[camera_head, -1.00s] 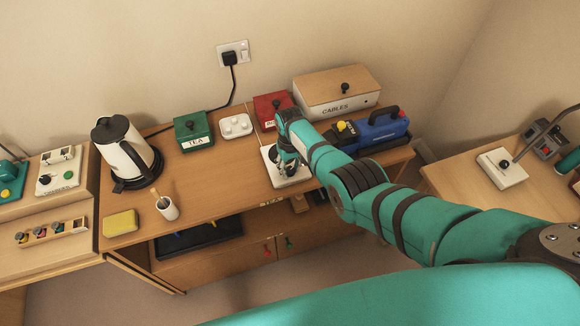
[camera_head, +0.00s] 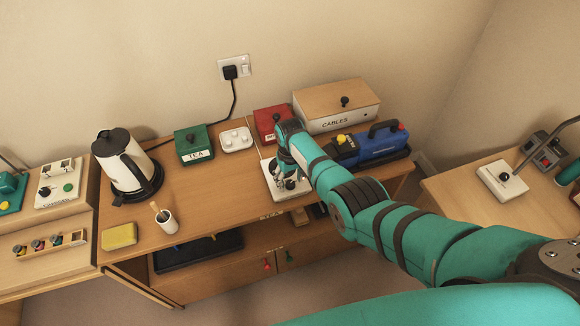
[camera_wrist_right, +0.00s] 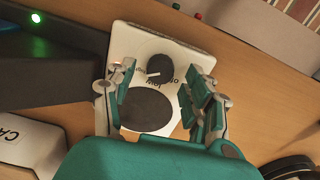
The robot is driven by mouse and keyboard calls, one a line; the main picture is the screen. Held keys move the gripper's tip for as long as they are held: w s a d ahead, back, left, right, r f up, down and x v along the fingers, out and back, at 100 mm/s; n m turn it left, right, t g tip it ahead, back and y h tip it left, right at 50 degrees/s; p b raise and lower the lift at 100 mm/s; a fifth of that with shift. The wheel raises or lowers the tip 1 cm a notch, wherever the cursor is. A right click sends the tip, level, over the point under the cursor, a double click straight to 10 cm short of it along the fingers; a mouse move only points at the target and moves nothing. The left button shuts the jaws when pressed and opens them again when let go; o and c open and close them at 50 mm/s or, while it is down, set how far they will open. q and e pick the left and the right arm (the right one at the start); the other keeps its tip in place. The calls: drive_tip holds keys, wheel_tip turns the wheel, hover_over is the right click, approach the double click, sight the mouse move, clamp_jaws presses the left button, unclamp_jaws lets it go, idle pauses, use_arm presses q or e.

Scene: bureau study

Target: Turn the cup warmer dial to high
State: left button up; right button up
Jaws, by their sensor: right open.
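The cup warmer (camera_head: 272,187) is a white slab on the wooden desk, partly hidden by my right gripper (camera_head: 289,181) in the head view. In the right wrist view, the cup warmer (camera_wrist_right: 197,57) carries a dark round plate (camera_wrist_right: 147,109) and a black dial (camera_wrist_right: 160,68) with a white pointer mark. The lettering beside the dial includes "off" and "low"; the rest is hard to read. My right gripper (camera_wrist_right: 157,84) is open, its fingers on either side of the dial, above the cup warmer. Contact with the dial cannot be told. My left gripper is not in view.
A red box (camera_head: 272,119) and a cables box (camera_head: 337,104) stand behind the cup warmer. A blue device (camera_head: 377,147) stands close on the right. A green tea box (camera_head: 193,143), kettle (camera_head: 122,160) and brush pot (camera_head: 166,221) are left. Desk left of the warmer is clear.

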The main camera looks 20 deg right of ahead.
sight(290, 183)
wheel_tip(290, 183, up, 11)
idle(0.4)
idle(0.4)
